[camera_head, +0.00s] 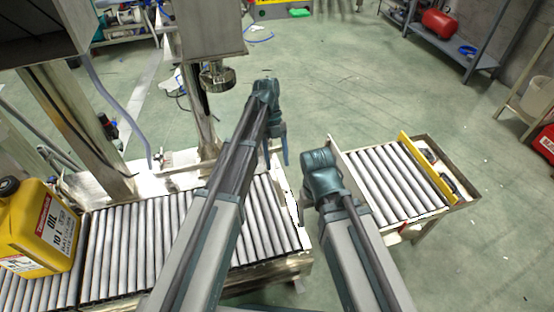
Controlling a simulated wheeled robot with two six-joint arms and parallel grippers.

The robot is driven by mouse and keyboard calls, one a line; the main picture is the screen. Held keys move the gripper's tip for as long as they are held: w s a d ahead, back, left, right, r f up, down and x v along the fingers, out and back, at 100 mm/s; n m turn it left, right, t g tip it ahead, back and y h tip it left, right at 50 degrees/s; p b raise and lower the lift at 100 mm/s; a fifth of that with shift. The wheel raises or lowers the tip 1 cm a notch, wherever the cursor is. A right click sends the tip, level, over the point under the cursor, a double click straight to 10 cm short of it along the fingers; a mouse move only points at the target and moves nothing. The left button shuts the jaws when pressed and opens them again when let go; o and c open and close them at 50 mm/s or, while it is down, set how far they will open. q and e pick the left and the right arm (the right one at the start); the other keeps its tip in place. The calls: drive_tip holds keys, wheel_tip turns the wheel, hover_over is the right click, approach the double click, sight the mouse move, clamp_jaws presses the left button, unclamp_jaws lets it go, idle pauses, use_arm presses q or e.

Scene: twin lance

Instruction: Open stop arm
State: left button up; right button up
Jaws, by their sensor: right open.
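My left gripper (282,148) points down beyond the far right end of the left roller conveyor (140,245); its fingers are too small to read. My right gripper (301,208) is open, at the gap between the two roller sections, and is partly hidden behind my own wrist. A yellow bar (428,168) lies across the far right end of the right roller section (385,185). I cannot tell for sure which part is the stop arm. A thin upright plate (343,163) edges the left side of the right section.
A yellow oil canister (40,228) stands on the left rollers. A metal press-like machine (205,40) stands over the far side of the left conveyor. Shelves with a red tank (440,22) are at the back right. The green floor behind is mostly clear.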

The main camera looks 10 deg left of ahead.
idle(0.3)
use_arm(q)
drive_tip(key=p+v, duration=1)
drive_tip(key=v, duration=0.2)
drive_tip(key=shift+p, duration=0.3)
